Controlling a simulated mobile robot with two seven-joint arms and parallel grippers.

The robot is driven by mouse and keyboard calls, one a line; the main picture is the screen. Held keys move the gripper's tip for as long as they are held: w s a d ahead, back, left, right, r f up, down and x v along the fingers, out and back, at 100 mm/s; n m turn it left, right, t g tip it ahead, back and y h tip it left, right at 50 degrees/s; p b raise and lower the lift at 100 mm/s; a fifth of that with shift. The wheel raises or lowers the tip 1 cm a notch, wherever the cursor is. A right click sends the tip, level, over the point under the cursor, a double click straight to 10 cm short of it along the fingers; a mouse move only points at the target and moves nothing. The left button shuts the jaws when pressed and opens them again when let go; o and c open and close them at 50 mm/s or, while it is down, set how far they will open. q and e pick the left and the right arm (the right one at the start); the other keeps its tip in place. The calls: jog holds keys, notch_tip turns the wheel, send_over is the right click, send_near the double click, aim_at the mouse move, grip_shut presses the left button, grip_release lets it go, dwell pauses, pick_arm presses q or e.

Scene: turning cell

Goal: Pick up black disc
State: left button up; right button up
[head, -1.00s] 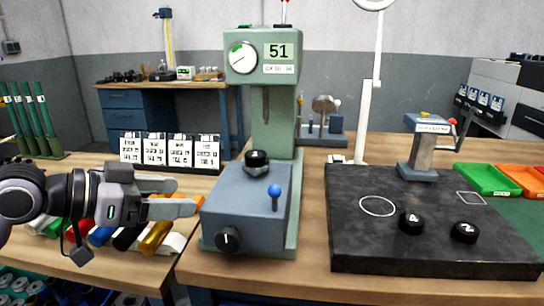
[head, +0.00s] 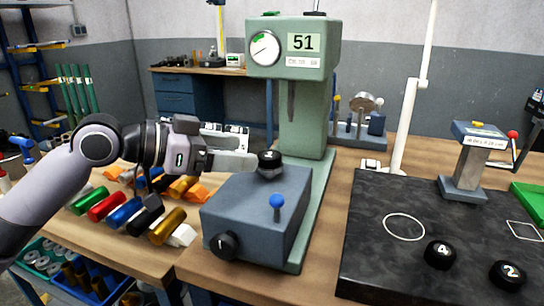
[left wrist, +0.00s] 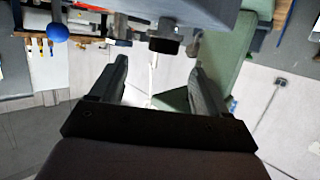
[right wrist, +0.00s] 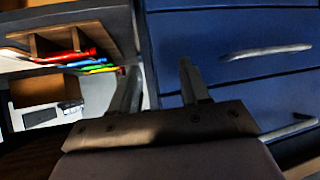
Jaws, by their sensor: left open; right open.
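A black disc (head: 269,158) sits on the small round support on top of the grey-blue block of the green tester (head: 322,95). Its white mark is too small to read. Two more black discs, marked 4 (head: 440,255) and 2 (head: 508,275), lie on the black plate. My left gripper (head: 252,162) is open, level with the tester's disc and just left of it. In the left wrist view the disc (left wrist: 165,43) appears ahead of the spread fingers (left wrist: 158,65); contact cannot be told. My right gripper (right wrist: 157,75) is open and empty, seen only in the right wrist view.
The block carries a blue-ball lever (head: 277,201) and a black knob (head: 222,246) in front. The tester's spindle (head: 291,100) hangs above the disc. Coloured cylinders (head: 130,212) lie left. Blue drawers (right wrist: 235,50) face my right gripper.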

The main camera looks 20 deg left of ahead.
aim_at(269, 154)
pick_arm(q)
jog(key=x, duration=0.4)
jog(key=shift+w+f+p, duration=0.1)
jog(key=shift+w+p, duration=0.15)
jog(key=shift+p, duration=0.1)
jog(key=shift+w+d+f, duration=0.1)
jog(key=shift+w+d, duration=0.1)
jog(key=shift+d, duration=0.1)
jog(key=c, duration=1.4)
jog(key=shift+r, duration=0.5)
notch_tip(269, 154, up, 19)
jog(key=p, duration=0.2)
